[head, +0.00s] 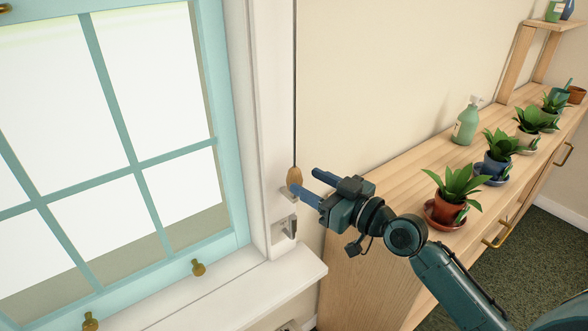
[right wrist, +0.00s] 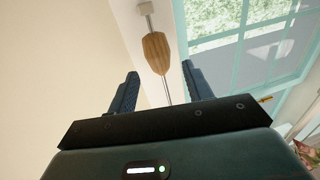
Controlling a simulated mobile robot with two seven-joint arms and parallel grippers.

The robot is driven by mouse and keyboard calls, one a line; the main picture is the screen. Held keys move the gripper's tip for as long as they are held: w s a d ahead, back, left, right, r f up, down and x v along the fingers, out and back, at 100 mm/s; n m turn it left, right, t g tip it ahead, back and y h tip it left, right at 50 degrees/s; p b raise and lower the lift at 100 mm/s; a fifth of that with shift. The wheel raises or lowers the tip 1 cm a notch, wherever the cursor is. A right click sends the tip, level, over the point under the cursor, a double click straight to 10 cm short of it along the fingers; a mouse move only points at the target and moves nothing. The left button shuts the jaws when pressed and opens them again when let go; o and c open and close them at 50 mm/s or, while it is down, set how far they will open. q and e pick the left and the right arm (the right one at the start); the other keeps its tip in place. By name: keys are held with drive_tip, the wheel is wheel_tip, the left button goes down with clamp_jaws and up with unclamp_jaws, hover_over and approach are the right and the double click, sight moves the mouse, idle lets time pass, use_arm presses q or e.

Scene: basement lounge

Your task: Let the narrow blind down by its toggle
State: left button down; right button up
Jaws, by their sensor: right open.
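The wooden toggle (head: 294,176), light brown and tapered, hangs at the end of a dark cord (head: 295,90) beside the white window frame. My right gripper (head: 305,181) is open just right of the toggle, its blue fingers pointing toward the wall. In the right wrist view, the toggle (right wrist: 156,55) shows beyond the fingertips, between the two fingers (right wrist: 160,72) in the picture; I see no contact. A small metal bracket (head: 290,227) sits on the frame below the toggle. The blind itself is not visible in either view. My left gripper is not in view.
The teal window (head: 152,160) and white sill (head: 240,290) are at left. A wooden cabinet (head: 360,270) stands right, under my right arm. On it are potted plants (head: 450,200) and a green bottle (head: 466,124). The wall above the cabinet is bare.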

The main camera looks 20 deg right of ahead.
sight(301, 178)
drive_tip(key=x, duration=0.5)
clamp_jaws()
idle(0.5)
